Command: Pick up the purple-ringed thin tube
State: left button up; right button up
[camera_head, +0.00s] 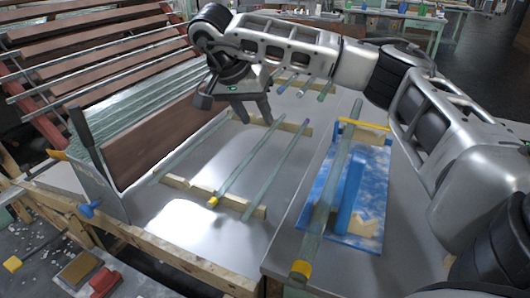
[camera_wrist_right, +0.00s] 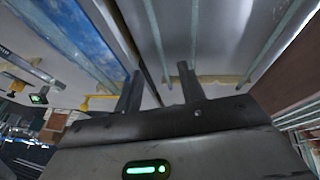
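Three thin glass tubes lie across two wooden strips on the metal table in the head view. The right one (camera_head: 279,168) has a small purple-looking mark at its far end; it also shows in the wrist view (camera_wrist_right: 154,38). The middle tube (camera_head: 243,166) has a yellow ring at its near end. The left tube (camera_head: 195,148) shows no clear ring. My right gripper (camera_head: 253,121) is open and empty, fingers pointing down, near the far strip and left of the purple-marked end. Its spread fingers (camera_wrist_right: 159,72) show in the wrist view. My left gripper is out of view.
A thick yellow-ringed tube (camera_head: 321,205) lies over a blue cloud-patterned board (camera_head: 368,200) at right. More short tube ends (camera_head: 303,88) lie behind my right arm. A brown panel (camera_head: 165,143) and a slatted rack (camera_head: 100,60) stand at left.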

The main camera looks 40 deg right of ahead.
jog(key=b, duration=0.2)
send_near(281, 159)
jog(key=f, duration=0.2)
jog(key=x, duration=0.5)
jog(key=shift+d+f, duration=0.1)
jog(key=shift+d, duration=0.4)
jog(key=shift+d+f, duration=0.15)
jog(key=shift+f, duration=0.15)
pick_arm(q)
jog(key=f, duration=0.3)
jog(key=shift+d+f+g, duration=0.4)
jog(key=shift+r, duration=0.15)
pick_arm(e)
grip_shut()
